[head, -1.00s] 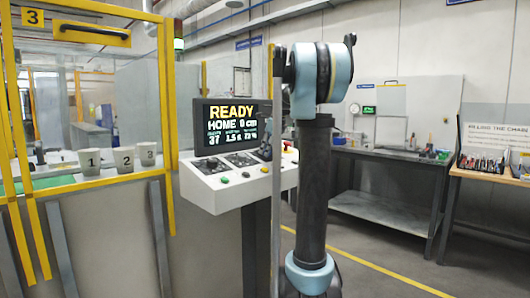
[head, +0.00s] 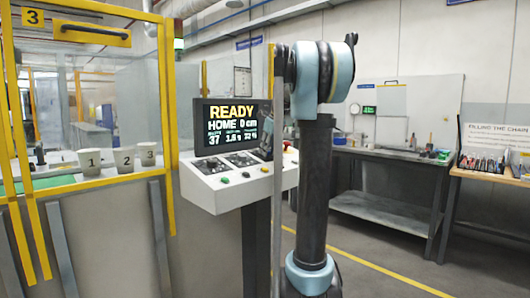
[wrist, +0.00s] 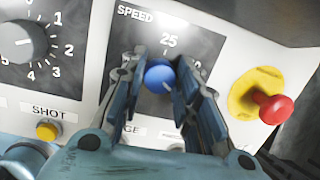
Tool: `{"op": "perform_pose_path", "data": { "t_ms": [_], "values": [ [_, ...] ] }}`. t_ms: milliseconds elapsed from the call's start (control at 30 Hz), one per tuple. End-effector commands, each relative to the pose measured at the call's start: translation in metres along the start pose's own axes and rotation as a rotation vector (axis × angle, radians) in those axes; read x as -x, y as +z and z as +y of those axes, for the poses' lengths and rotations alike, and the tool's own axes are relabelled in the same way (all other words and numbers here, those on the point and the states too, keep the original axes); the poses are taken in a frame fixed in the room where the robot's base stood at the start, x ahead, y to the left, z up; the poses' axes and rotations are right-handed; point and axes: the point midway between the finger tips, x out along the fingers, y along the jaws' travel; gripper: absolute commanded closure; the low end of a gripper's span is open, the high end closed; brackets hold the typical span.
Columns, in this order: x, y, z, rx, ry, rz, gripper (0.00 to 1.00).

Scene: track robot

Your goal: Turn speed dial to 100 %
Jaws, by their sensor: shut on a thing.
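The speed dial (wrist: 159,77) is a blue knob on a dark plate marked SPEED, with 25 printed above it in the wrist view. My gripper (wrist: 162,82) is shut on the dial, one finger on each side of it. The white line on the dial points to the lower right; the fingers hide most of the scale. In the head view my gripper (head: 267,140) is at the right part of the console (head: 225,195), partly behind my arm. The screen (head: 232,125) reads READY and HOME 0 cm; the small figures are hard to read.
A red emergency button (wrist: 274,108) on a yellow base stands close to the right of my fingers. A yellow-framed guard (head: 165,100) stands left of the console.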

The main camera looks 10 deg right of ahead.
Motion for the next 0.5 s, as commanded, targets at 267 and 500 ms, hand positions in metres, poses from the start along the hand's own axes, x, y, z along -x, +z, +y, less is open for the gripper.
{"op": "perform_pose_path", "data": {
  "t_ms": [267,500],
  "values": [
    [-0.0002,-0.0017,0.0002,0.001,0.001,0.003,0.51],
    [0.0002,-0.0008,0.0001,0.001,0.001,0.002,0.51]
  ]
}}
